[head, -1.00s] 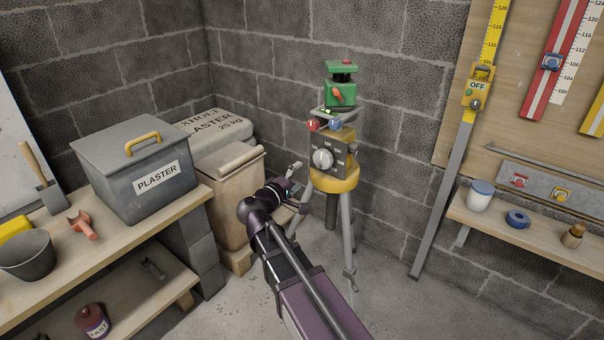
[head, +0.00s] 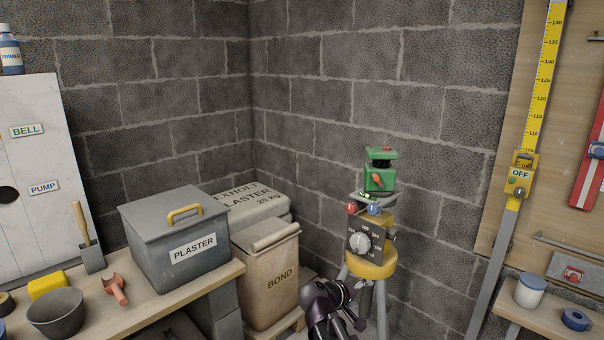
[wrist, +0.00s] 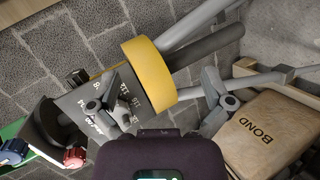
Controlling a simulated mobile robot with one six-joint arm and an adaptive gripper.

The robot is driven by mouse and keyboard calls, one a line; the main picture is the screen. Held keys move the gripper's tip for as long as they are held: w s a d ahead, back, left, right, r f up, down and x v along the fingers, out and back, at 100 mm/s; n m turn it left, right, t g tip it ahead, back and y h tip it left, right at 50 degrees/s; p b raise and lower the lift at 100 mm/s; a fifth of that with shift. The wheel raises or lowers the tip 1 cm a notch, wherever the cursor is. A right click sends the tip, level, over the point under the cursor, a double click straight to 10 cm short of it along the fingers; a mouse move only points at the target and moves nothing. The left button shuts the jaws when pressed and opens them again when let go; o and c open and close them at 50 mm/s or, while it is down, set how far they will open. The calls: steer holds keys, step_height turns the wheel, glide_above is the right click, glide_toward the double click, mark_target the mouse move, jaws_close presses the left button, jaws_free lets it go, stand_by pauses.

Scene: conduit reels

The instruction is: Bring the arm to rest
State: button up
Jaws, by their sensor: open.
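My gripper (wrist: 162,82) shows in the wrist view with its two grey fingers spread apart and nothing between them. Beyond them is a tripod-mounted instrument with a dark dial box (wrist: 88,100) and a yellow collar (wrist: 148,76). In the head view my dark arm end (head: 326,306) rises from the bottom edge, left of the instrument's yellow base (head: 371,266). The instrument stands upright, with a green top unit (head: 379,179), a pale dial knob (head: 360,244), and a red and a blue knob.
A grey PLASTER box (head: 178,240) sits on the bench at left. A yellow rule (head: 538,90) and a shelf (head: 548,322) are at right. The block wall is behind.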

steer(key=s+f+m+g+y, duration=0.5)
steer(key=s+f+g+y, duration=0.2)
steer(key=s+f+y, duration=0.55)
step_height(320, 180, up, 36)
steer(key=s+h+p, duration=0.1)
steer(key=h+p, duration=0.1)
steer(key=p, duration=3.2)
steer(key=shift+s+d, duration=0.15)
steer(key=shift+s, duration=0.15)
